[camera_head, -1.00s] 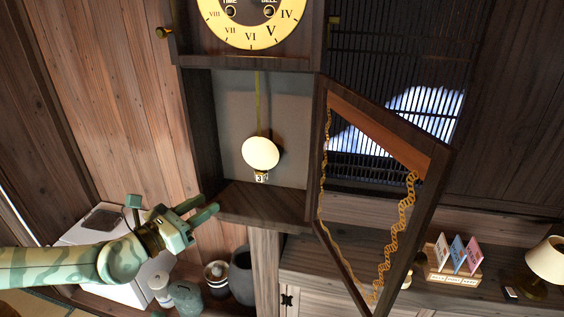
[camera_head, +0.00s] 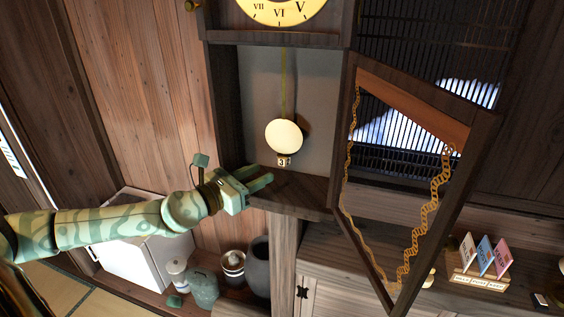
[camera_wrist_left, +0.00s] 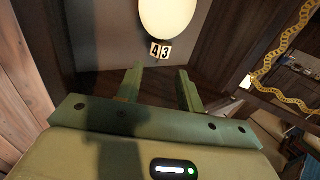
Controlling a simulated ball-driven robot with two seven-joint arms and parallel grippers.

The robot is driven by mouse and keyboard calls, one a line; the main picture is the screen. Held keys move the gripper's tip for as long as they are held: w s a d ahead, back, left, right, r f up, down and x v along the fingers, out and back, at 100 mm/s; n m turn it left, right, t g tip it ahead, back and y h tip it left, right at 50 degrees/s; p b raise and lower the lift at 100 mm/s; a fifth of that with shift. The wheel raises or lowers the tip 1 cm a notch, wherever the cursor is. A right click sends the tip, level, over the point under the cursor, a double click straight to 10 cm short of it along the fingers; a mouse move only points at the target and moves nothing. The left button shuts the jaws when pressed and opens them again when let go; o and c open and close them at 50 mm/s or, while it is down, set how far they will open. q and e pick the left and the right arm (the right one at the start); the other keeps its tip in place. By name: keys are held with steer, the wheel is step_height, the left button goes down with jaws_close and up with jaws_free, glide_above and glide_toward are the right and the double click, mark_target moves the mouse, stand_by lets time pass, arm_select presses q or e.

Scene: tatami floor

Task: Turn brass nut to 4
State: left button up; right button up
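The brass nut (camera_head: 283,161) is a small numbered block directly under the round cream pendulum bob (camera_head: 284,136) in the open clock case. In the head view its visible face reads 3. In the left wrist view the nut (camera_wrist_left: 161,50) shows two faces, 4 on the left and 3 on the right, below the bob (camera_wrist_left: 168,16). My left gripper (camera_head: 266,177) is open and empty, its fingers at the case's lower opening, below and left of the nut. In the left wrist view the nut appears just beyond the gap between the fingertips (camera_wrist_left: 160,72), apart from them. My right gripper is out of view.
The clock's glazed door (camera_head: 412,100) hangs open to the right, with wavy gold trim. The case's bottom board (camera_head: 295,190) lies under the nut. Jars (camera_head: 204,288) and a dark vase (camera_head: 258,268) stand below. A card holder (camera_head: 478,278) is at lower right.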

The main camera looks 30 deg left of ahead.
mark_target(279, 164)
arm_select(q)
steer(key=p+x, duration=0.2)
steer(key=x, duration=0.5)
steer(key=shift+w+r+p, duration=0.1)
steer(key=shift+w+p, duration=0.05)
steer(key=shift+p, duration=0.25)
steer(key=shift+w+d, duration=0.15)
steer(key=shift+w, duration=0.35)
steer(key=c, duration=0.7)
